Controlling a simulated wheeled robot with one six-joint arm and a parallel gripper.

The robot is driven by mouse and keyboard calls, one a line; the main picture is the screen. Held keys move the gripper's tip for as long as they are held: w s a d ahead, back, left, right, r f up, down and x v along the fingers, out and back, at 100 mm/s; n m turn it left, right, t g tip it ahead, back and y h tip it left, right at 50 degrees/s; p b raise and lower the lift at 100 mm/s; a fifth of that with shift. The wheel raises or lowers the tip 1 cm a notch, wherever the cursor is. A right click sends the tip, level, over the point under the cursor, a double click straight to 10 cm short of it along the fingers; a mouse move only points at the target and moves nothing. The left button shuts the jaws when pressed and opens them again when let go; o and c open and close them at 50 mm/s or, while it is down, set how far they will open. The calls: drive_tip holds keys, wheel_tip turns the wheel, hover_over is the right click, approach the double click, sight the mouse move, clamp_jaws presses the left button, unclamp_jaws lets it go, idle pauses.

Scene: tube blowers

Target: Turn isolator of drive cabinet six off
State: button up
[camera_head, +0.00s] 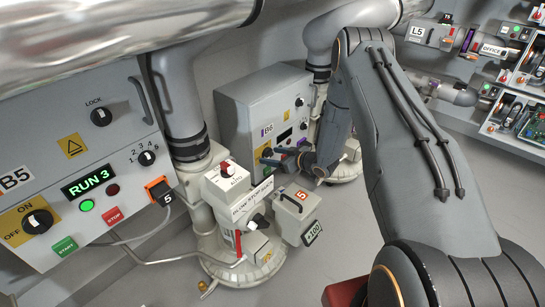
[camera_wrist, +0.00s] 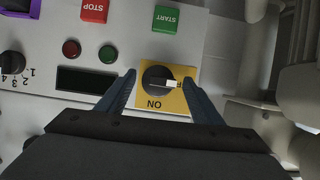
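Drive cabinet B6 (camera_head: 255,105) is the grey box at the back wall. Its isolator is a black round knob (camera_wrist: 154,77) on a yellow plate (camera_wrist: 165,104), seen upside down in the wrist view. The word ON shows on the plate below the knob. A white pointer on the knob points right, a quarter turn from ON; no OFF label is readable. My gripper (camera_wrist: 160,78) is open, with one finger on each side of the knob and small gaps visible. In the head view my gripper (camera_head: 285,161) is at the cabinet's lower front.
The cabinet's display (camera_wrist: 87,80) is dark; a red STOP button (camera_wrist: 94,11) and green START button (camera_wrist: 166,19) are near the isolator. Cabinet B5 (camera_head: 75,170) shows RUN 3. A grey box marked 5 (camera_head: 298,217) and a white blower unit (camera_head: 240,205) stand in front of B6.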

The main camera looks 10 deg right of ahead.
drive_tip(key=p+v, duration=0.2)
drive_tip(key=v, duration=0.5)
drive_tip(key=shift+s+d, duration=0.2)
drive_tip(key=shift+s, duration=0.1)
drive_tip(key=shift+r, duration=0.1)
